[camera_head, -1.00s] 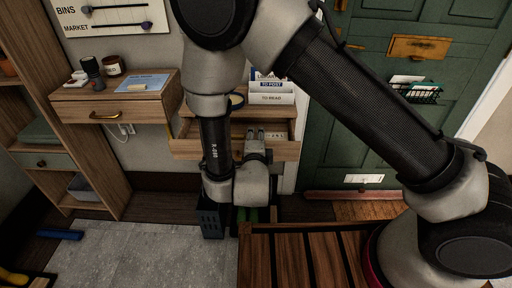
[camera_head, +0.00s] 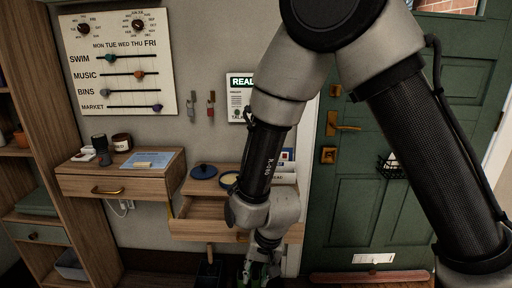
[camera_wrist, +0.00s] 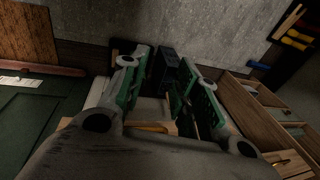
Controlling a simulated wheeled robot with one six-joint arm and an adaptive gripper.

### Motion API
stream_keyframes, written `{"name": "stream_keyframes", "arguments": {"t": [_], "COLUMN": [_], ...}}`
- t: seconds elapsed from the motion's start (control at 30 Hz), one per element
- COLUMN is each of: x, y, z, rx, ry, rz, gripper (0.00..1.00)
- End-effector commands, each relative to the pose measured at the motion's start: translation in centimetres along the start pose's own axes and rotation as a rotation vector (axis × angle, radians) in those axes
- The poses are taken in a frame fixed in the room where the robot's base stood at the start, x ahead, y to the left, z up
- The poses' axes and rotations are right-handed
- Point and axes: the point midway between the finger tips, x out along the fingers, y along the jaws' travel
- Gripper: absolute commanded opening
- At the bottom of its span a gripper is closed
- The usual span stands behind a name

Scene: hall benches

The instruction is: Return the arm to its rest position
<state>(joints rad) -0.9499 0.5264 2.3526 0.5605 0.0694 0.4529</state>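My arm hangs bent across the right half of the head view. My gripper (camera_head: 260,272) points down at the bottom edge there, in front of the right-hand wall drawer and partly cut off. In the wrist view my gripper (camera_wrist: 167,72) shows two green-padded fingers spread apart, with nothing held between them. The floor and a dark bin lie beyond the fingertips.
The right-hand drawer (camera_head: 203,226) stands open below a shelf with a blue lid (camera_head: 204,171). The left drawer (camera_head: 112,188) is shut. A green door (camera_head: 345,225) stands at right.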

Motion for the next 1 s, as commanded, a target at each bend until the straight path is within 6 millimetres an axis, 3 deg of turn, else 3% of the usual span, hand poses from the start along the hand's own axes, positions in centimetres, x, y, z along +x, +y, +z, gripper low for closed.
{"name": "stream_keyframes", "arguments": {"t": [0.03,0.2,0.37,0.5,0.6,0.8,0.9,1.0], "x": [-3.2,-12.9,-21.4,-27.8,-31.5,-36.8,-38.3,-38.5], "y": [1.2,7.3,14.5,20.5,24.1,28.1,29.2,29.8], "z": [-0.3,-0.8,-0.8,-0.1,0.5,1.6,2.1,2.3], "rx": [-0.079,-0.322,-0.433,-0.418,-0.347,-0.183,-0.123,-0.093], "ry": [-0.051,-0.174,-0.19,-0.125,-0.022,0.216,0.283,0.293], "rz": [0.0,0.029,0.072,0.119,0.147,0.161,0.169,0.175], "gripper": [0.31,0.31,0.31,0.31,0.31,0.31,0.31,0.31]}}
